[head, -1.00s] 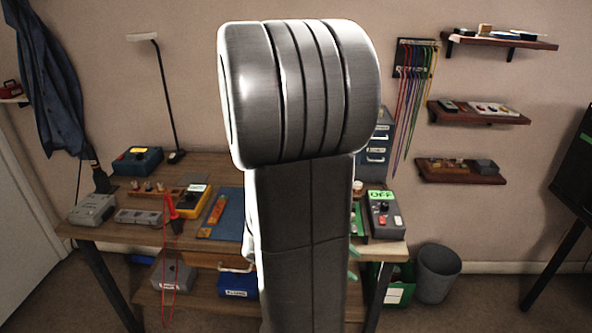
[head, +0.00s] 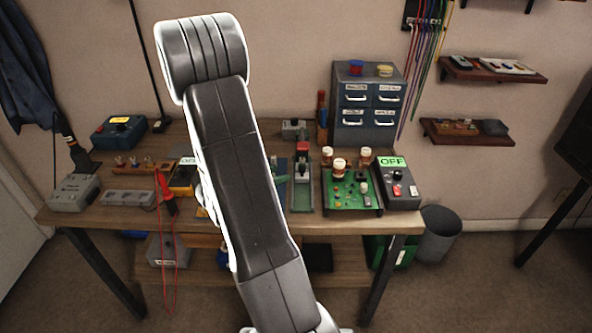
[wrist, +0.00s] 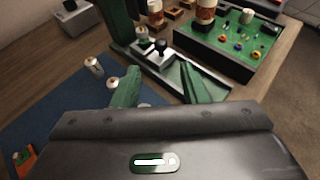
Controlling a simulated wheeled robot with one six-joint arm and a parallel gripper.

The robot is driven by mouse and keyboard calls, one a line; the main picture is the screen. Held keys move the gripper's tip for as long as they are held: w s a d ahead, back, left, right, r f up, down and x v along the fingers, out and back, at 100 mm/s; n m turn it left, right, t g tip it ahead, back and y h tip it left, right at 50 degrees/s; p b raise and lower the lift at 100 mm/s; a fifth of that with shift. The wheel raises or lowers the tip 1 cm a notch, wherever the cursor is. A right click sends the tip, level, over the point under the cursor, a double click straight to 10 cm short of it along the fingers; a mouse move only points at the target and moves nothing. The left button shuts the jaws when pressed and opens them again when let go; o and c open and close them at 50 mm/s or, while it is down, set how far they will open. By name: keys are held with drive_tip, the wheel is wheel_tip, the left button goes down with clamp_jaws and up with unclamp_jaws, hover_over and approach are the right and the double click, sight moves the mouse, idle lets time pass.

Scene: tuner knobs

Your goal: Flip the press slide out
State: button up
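The press (head: 303,178) stands on the workbench right of my arm in the head view, with a red top and a long green base. In the wrist view its green upright (wrist: 117,22) is at the top. Its tray-like base (wrist: 172,72) runs down to the right, with a grey block and a black-knobbed slide part (wrist: 160,46) on it. My gripper (wrist: 160,76) is open, its two green fingers apart. The fingers appear at the near side of the press base, with nothing visible between them. I cannot tell if they touch it. In the head view my arm hides most of the gripper.
A green circuit board (head: 350,192) with brown-and-white jars stands right of the press, then a grey box with an OFF display (head: 392,162). A blue mat (wrist: 50,125) and small metal cylinders (wrist: 94,66) lie left of the press. A drawer cabinet (head: 368,108) stands behind.

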sight(300, 170)
drive_tip(key=x, duration=0.9)
drive_tip(key=shift+p, duration=0.3)
clamp_jaws()
